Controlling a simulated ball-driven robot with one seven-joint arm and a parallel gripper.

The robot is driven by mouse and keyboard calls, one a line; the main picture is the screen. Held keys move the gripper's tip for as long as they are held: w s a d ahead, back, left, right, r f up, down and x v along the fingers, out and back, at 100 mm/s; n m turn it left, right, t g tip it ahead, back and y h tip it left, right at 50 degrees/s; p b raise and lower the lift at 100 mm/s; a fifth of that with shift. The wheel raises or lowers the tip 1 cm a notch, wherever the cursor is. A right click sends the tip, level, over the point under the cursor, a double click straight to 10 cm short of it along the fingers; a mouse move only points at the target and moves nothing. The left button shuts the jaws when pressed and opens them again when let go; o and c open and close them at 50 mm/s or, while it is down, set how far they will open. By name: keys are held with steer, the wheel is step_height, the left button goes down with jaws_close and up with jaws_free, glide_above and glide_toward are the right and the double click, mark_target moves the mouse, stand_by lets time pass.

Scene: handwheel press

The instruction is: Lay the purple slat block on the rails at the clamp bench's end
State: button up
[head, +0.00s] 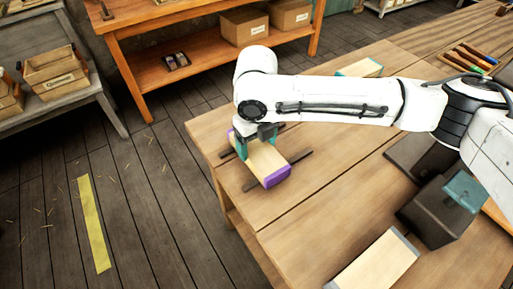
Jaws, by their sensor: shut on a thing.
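The purple slat block (267,163) is a pale wooden block with purple ends. It lies at or just above two dark rails (250,184) near the left end of the wooden clamp bench (330,190), crossing both. I cannot tell whether it rests on them. My gripper (257,147) comes down from above and is shut on the block near its far end. The arm hides part of the block's far end.
A pale block with grey ends (375,268) lies at the bench's front. A dark press-like block with a teal top (440,208) stands at right. A teal-ended block (360,68) lies behind my arm. An orange shelf unit (190,75) stands beyond the bench.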

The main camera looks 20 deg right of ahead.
mark_target(256, 147)
steer(key=o, duration=1.2)
steer(key=shift+f, duration=0.1)
steer(key=shift+o, duration=0.2)
step_height(256, 147, up, 12)
steer(key=shift+r, duration=0.2)
steer(key=shift+a, duration=0.1)
